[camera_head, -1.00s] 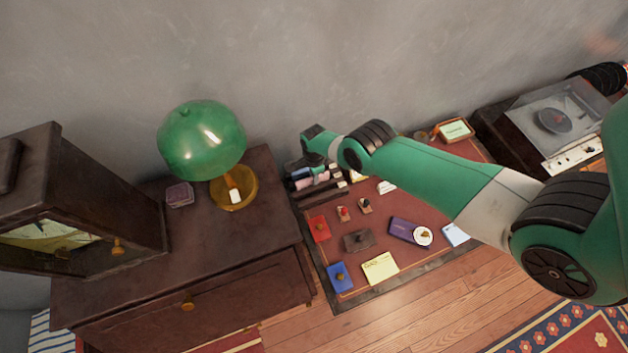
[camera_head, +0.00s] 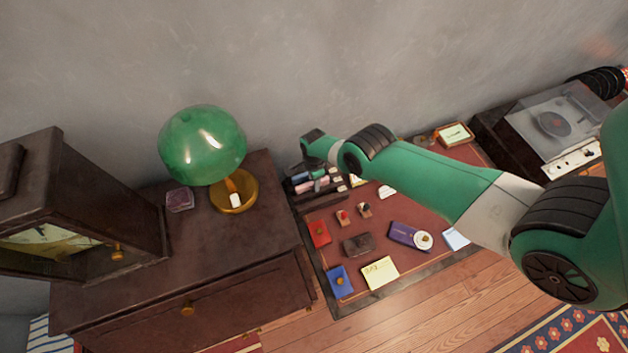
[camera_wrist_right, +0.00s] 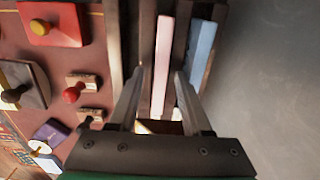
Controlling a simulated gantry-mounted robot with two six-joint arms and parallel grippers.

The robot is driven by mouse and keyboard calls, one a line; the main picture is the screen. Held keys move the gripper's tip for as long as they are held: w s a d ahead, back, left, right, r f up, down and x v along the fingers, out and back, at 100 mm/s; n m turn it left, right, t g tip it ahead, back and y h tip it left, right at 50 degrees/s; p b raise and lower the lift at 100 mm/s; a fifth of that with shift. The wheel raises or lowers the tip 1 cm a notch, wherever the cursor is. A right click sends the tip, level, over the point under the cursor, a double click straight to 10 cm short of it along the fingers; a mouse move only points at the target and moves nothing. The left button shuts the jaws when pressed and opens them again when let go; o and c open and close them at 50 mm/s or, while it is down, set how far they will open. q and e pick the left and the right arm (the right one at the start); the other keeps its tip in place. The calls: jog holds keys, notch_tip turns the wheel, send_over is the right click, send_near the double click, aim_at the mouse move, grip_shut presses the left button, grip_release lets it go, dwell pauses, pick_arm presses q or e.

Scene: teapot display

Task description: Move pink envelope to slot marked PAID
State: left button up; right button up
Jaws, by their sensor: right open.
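The pink envelope (camera_wrist_right: 162,65) stands on edge in a slot of the dark wooden rack (camera_wrist_right: 182,40) in the right wrist view. My right gripper (camera_wrist_right: 159,88) is open, with one finger on each side of the envelope's near end. I cannot tell whether the fingers touch it. A blue envelope (camera_wrist_right: 203,52) stands in the slot to the right. In the head view my right wrist (camera_head: 318,147) hangs over the rack at the desk's back left corner and hides part of it. No PAID marking is readable. My left gripper is not in view.
Beside the rack, stamps and a red box (camera_head: 318,233) lie on the desk, with a yellow note (camera_head: 380,273) near its front edge. A cabinet with a green lamp (camera_head: 203,146) stands left of the desk. The grey wall (camera_wrist_right: 270,90) is close to the rack.

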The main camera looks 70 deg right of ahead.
notch_tip(320, 180, up, 12)
jog(key=p, duration=1.1)
jog(key=shift+f, duration=0.15)
